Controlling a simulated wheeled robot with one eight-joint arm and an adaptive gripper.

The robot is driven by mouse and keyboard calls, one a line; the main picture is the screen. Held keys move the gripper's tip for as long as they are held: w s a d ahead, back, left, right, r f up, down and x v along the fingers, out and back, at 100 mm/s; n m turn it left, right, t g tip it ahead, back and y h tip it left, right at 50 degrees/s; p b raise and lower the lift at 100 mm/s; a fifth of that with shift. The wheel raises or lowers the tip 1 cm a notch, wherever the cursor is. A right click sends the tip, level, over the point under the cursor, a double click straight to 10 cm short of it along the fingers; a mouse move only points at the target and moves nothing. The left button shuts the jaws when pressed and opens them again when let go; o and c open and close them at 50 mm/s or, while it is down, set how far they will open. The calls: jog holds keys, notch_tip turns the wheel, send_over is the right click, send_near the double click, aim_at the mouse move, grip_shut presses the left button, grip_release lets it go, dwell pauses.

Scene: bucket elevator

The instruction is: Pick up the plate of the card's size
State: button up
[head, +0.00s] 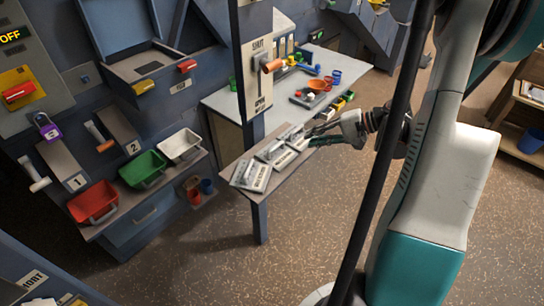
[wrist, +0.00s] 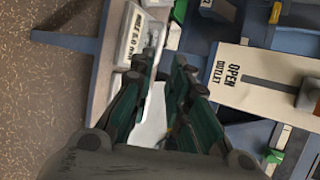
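Several pale grey plates with dark printed labels lie side by side on the narrow wooden shelf (head: 283,178). The near left plate (head: 250,175) is the clearest, with the middle plate (head: 271,151) beyond it and another (head: 296,136) farther right. My gripper (head: 318,134) is at the right end of this row. In the wrist view, my gripper (wrist: 166,60) has its two dark green fingers apart, and a labelled plate (wrist: 134,32) lies just beyond and left of the fingertips. A pale surface shows between the fingers; I cannot tell whether it is a plate. I cannot make out a card.
A blue post with a SHUT/OPEN lever (head: 268,65) stands close left of the shelf. Red (head: 92,203), green (head: 142,168) and white (head: 180,144) bins sit at left. A pale worktable (head: 340,62) with coloured parts lies behind. The floor in front is clear.

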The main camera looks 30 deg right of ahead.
jog(key=b, duration=0.2)
send_near(278, 146)
jog(key=x, duration=0.3)
jog(key=shift+s+a+f, duration=0.15)
jog(key=shift+a+f, duration=0.05)
jog(key=shift+a, duration=0.15)
jog(key=shift+b+x, duration=1.1)
jog(key=shift+x, duration=1.95)
jog(key=shift+d+r, duration=0.1)
jog(key=shift+d, duration=0.05)
grip_shut()
